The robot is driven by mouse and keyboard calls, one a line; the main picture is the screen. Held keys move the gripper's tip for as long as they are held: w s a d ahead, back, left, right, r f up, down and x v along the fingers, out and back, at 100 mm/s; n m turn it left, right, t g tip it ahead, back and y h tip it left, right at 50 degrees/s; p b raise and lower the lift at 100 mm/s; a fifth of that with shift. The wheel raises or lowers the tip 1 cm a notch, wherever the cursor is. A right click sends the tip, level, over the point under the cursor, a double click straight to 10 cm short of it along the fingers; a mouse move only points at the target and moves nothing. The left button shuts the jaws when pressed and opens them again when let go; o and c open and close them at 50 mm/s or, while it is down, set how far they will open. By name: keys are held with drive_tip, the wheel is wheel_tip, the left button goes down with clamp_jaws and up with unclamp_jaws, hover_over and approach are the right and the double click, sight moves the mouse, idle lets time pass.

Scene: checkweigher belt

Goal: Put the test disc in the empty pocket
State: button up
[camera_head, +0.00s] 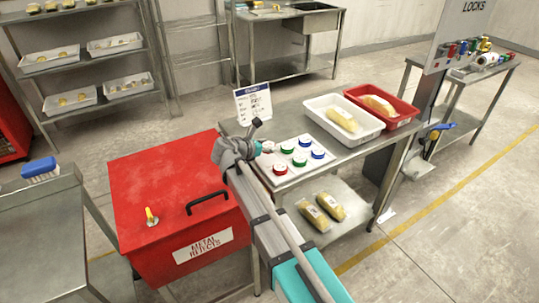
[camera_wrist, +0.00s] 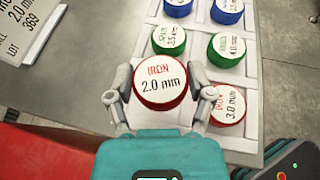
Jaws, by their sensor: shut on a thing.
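My gripper (camera_wrist: 158,90) is shut on the test disc (camera_wrist: 158,82), a red-rimmed disc with a white top marked IRON 2.0 mm. The fingers clasp it from left and right, and its face is level toward the wrist camera. The white disc tray (camera_wrist: 197,62) lies beneath and beyond it. A red 3.0 mm disc (camera_wrist: 229,104) sits just right of the right finger. The empty pocket is not visible; the held disc and fingers cover that corner of the tray. In the head view my gripper (camera_head: 264,147) is at the tray's left edge.
Green discs (camera_wrist: 168,40) and blue discs (camera_wrist: 227,11) fill other pockets. A printed sign (camera_head: 253,103) stands behind the tray. White (camera_head: 330,127) and red (camera_head: 405,118) trays with bags stand right. A red metal rejects bin (camera_head: 165,190) adjoins the table's left.

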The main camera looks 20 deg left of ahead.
sight(268, 158)
drive_tip(key=shift+f, duration=0.1)
drive_tip(key=shift+w+a+f+b, duration=0.25)
drive_tip(key=shift+w+f+b, duration=0.2)
drive_tip(key=shift+b, duration=0.2)
drive_tip(key=shift+s+f+b, duration=0.1)
drive_tip(key=shift+f+b, duration=1.3)
drive_tip(key=shift+f, duration=0.05)
drive_tip(key=shift+f, duration=0.15)
drive_tip(key=o, duration=1.2)
drive_tip(key=shift+r, duration=0.25)
